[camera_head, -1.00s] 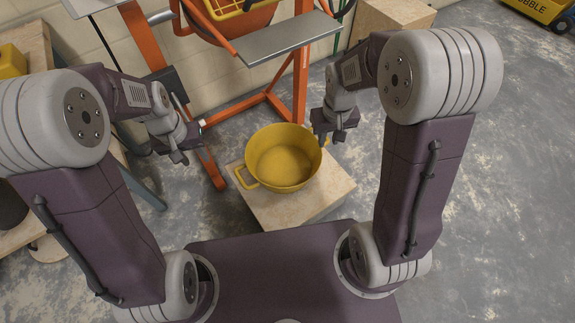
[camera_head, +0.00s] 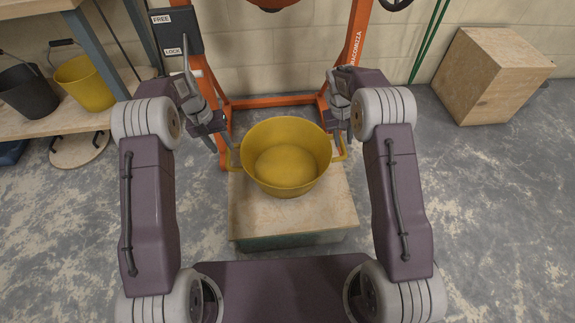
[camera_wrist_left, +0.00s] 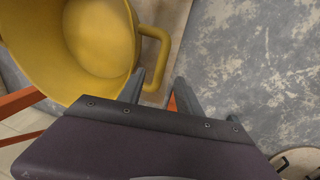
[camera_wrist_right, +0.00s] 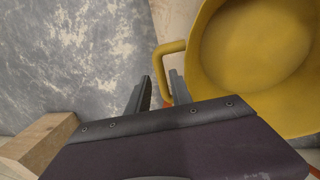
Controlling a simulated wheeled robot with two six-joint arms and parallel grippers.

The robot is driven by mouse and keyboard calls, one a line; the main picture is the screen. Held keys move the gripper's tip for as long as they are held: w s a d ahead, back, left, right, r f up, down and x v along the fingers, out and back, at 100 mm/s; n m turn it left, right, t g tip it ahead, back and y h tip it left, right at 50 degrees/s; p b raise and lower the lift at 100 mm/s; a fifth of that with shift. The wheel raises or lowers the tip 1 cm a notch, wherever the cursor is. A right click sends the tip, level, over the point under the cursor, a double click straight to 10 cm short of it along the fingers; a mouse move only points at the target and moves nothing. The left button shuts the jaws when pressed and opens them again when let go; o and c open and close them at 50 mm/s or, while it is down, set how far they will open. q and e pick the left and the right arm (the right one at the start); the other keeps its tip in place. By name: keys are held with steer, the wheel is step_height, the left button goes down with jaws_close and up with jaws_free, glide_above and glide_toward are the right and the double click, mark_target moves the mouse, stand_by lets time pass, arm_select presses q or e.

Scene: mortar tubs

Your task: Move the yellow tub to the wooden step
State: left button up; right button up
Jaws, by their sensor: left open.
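The yellow tub (camera_head: 286,160) stands upright on a low platform (camera_head: 300,222) with a pale wooden top, in front of my base. It looks empty and has a handle on each side. My left gripper (camera_wrist_left: 160,75) is open, its fingers at the tub's left handle (camera_wrist_left: 165,50). My right gripper (camera_wrist_right: 161,75) is at the other handle (camera_wrist_right: 163,52), which appears to lie between its fingers. Whether the right fingers press on it is unclear. A plain wooden block (camera_head: 492,75), possibly the wooden step, stands on the floor at the back right.
An orange frame (camera_head: 270,102) stands right behind the tub. A wooden bench (camera_head: 60,122) at the left holds a black bucket (camera_head: 28,92) and another yellow bucket (camera_head: 84,84).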

arm_select(q)
steer(key=f, duration=0.3)
steer(key=d+f, duration=0.1)
steer(key=f, duration=0.5)
steer(key=shift+d, duration=0.4)
arm_select(e)
steer(key=f, duration=0.3)
steer(key=d+f, duration=0.1)
steer(key=f, duration=0.2)
steer(key=d+f, duration=0.1)
steer(key=f, duration=0.2)
arm_select(q)
steer(key=shift+c, duration=0.2)
arm_select(e)
steer(key=shift+c, duration=0.4)
arm_select(q)
steer(key=c, duration=0.5)
arm_select(e)
steer(key=c, duration=0.5)
arm_select(q)
steer(key=shift+r, duration=0.1)
jaws_close()
arm_select(e)
steer(key=shift+a+r, duration=0.1)
